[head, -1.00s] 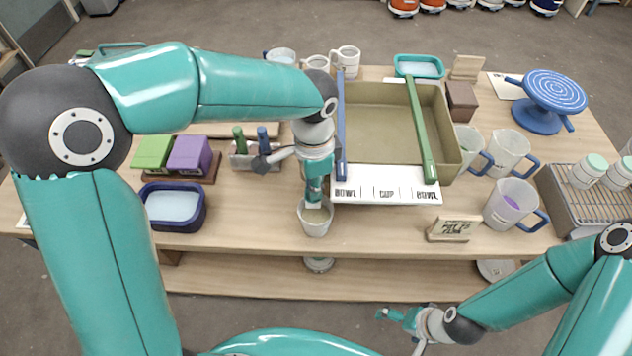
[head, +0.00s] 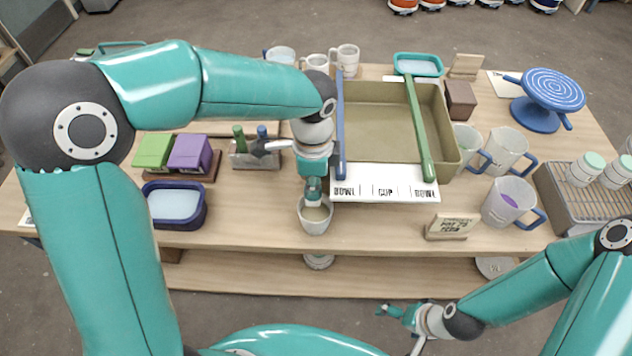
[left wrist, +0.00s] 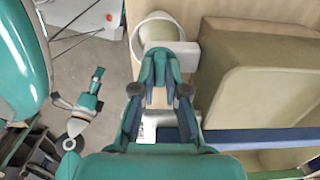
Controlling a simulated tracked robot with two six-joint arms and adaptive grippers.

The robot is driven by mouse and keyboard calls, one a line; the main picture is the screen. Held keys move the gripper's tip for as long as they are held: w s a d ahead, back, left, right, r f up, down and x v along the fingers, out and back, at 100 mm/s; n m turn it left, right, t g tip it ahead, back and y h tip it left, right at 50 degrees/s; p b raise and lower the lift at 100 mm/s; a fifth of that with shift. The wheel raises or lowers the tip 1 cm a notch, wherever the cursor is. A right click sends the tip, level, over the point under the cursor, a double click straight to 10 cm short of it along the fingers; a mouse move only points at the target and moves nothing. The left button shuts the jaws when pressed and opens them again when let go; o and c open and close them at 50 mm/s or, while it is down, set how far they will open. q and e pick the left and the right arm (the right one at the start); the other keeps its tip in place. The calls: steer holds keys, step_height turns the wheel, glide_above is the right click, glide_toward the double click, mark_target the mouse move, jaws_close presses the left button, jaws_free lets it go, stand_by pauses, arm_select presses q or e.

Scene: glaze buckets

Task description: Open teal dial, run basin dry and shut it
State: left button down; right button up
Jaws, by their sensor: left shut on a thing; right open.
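The basin (head: 380,112) is an olive-tan rectangular tub, with a blue bar and a green bar lying across it. Its inside is plain tan; I cannot tell how much liquid is in it. My left gripper (head: 313,198) is at the basin's front left corner, pointing down, shut on the teal dial, which its fingers largely hide. A pale cup (head: 314,226) stands right below, its inside beige. In the left wrist view the fingers (left wrist: 157,82) are close together beside a white block (left wrist: 188,62) and the cup rim (left wrist: 140,32). My right gripper (head: 390,312) is open and empty, low in front of the table.
A white label strip (head: 385,183) lies at the basin's front. Clear mugs (head: 508,203) stand to the right, near a small wooden sign (head: 452,227). A dark blue tub (head: 174,205) and a purple box (head: 190,153) are to the left. A blue turntable (head: 552,92) is back right.

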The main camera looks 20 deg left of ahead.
arm_select(q)
steer(key=shift+w+a+r, duration=0.1)
steer(key=shift+w+r, duration=0.05)
steer(key=c, duration=1.5)
jaws_free()
step_height(320, 180, up, 12)
steer(key=shift+f, duration=0.1)
